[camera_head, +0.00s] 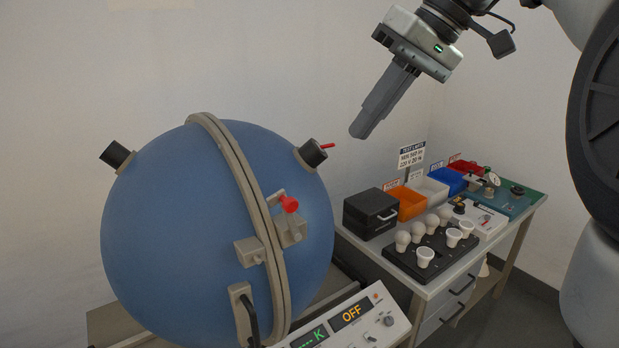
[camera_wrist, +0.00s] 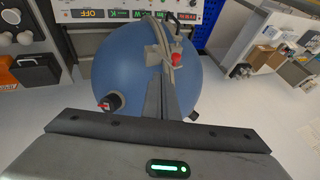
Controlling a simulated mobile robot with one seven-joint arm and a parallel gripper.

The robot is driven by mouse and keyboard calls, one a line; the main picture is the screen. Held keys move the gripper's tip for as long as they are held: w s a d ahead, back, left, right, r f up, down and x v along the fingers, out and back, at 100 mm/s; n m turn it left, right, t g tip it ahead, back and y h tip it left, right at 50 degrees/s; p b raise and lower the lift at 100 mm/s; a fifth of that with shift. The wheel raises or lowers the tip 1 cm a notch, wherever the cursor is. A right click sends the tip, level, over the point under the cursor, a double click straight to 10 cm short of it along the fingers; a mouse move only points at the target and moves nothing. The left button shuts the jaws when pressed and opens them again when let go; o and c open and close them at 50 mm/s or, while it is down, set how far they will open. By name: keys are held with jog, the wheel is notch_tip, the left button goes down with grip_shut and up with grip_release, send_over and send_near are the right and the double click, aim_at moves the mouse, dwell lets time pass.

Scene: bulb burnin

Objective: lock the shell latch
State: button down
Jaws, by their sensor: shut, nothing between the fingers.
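The large blue sphere shell (camera_head: 160,220) stands at the left in the head view, with its two halves meeting at a beige rim band (camera_head: 240,165). The shell latch, a beige bracket with a lever and a red knob (camera_head: 290,204), sits on the right half beside the rim. A beige block (camera_head: 249,251) is on the left half across the seam. The red knob also shows in the wrist view (camera_wrist: 177,57). My gripper (camera_head: 358,131) is shut and empty, in the air above and to the right of the sphere. I cannot tell whether the latch lever is engaged.
A control panel (camera_head: 351,316) reading OFF stands in front of the sphere. A bench (camera_head: 449,285) at the right carries a black tray of bulbs (camera_head: 431,256), a black box (camera_head: 371,213) and coloured bins (camera_head: 409,202). A black port with a red pin (camera_head: 313,153) sticks out of the sphere's upper right. The air around my gripper is clear.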

jog(key=s+a+b+x, duration=0.1)
jog(key=s+x, duration=0.1)
jog(key=x, duration=1.1)
jog(key=shift+a+r, duration=0.3)
jog(key=shift+r, duration=0.05)
jog(key=shift+a, duration=0.1)
